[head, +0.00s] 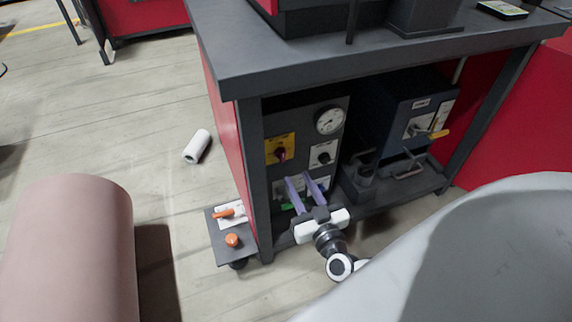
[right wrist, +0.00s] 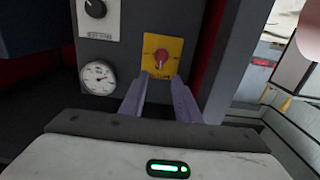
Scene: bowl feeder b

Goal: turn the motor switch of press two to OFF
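A control panel (head: 303,110) stands under the dark bench. It carries a yellow plate (head: 270,143) with a red rotary switch (head: 280,154), a black knob (head: 322,157) and a round gauge (head: 329,120). The lettering is too small to read. My right gripper (head: 302,180) is open, its two purple fingers pointing at the panel just below the yellow plate. In the right wrist view, which looks upside down, the red switch (right wrist: 161,57) lies ahead of the gap between the fingertips (right wrist: 160,79). The fingers appear apart from it. My left gripper is not in view.
The bench top (head: 330,55) overhangs the panel, and a bench leg (head: 255,180) stands left of it. A dark blue unit (head: 400,110) with a yellow-handled switch sits at the right.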

